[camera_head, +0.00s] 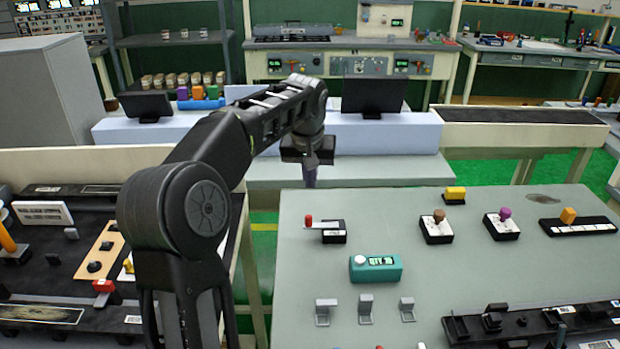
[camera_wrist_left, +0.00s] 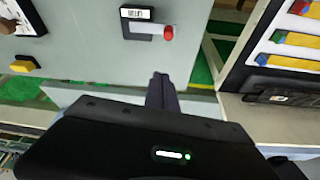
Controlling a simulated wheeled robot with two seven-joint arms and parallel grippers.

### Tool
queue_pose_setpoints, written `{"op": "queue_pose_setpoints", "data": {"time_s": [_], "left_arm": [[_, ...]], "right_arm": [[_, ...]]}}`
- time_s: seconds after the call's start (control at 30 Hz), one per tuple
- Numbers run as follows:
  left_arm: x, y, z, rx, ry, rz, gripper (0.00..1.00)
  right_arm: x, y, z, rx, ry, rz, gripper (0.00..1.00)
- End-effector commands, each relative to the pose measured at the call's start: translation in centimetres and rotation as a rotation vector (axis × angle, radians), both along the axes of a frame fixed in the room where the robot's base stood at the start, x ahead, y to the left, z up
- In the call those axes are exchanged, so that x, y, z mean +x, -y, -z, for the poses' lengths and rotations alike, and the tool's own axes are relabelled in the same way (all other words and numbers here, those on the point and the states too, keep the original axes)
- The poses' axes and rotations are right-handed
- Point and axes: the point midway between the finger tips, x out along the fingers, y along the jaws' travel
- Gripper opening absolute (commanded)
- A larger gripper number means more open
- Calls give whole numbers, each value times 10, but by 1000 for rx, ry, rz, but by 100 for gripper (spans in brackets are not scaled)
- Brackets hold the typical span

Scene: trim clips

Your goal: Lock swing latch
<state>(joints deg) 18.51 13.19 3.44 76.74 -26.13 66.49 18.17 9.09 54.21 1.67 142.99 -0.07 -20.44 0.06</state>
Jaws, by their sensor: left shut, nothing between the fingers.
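The swing latch (camera_head: 334,237) sits near the table's back left edge. It has a black base, a pale lever and a red knob (camera_head: 308,221) at the lever's left end. In the left wrist view the latch base (camera_wrist_left: 134,14) is at the top, with the lever pointing right to the red knob (camera_wrist_left: 168,32). My left gripper (camera_head: 311,182) is shut and empty, pointing down behind the latch at the table's back edge, apart from it. Its closed fingers (camera_wrist_left: 161,80) are below the knob in the wrist view. My right gripper is not in view.
Small grey brackets (camera_head: 366,308) stand in front. The tabletop around the latch is mostly clear.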

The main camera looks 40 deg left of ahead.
Motion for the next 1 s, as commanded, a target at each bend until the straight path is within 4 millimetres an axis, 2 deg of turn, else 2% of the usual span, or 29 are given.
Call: {"op": "queue_pose_setpoints", "data": {"time_s": [0.37, 0.63, 1.0], "left_arm": [[21, -13, 71, -1, -4, 0, 0], [-8, 4, 70, 1, 1, 0, 0], [-13, 8, 71, 0, 0, 0, 0]], "right_arm": [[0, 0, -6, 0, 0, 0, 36], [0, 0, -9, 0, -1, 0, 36], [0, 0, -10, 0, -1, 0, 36]]}}
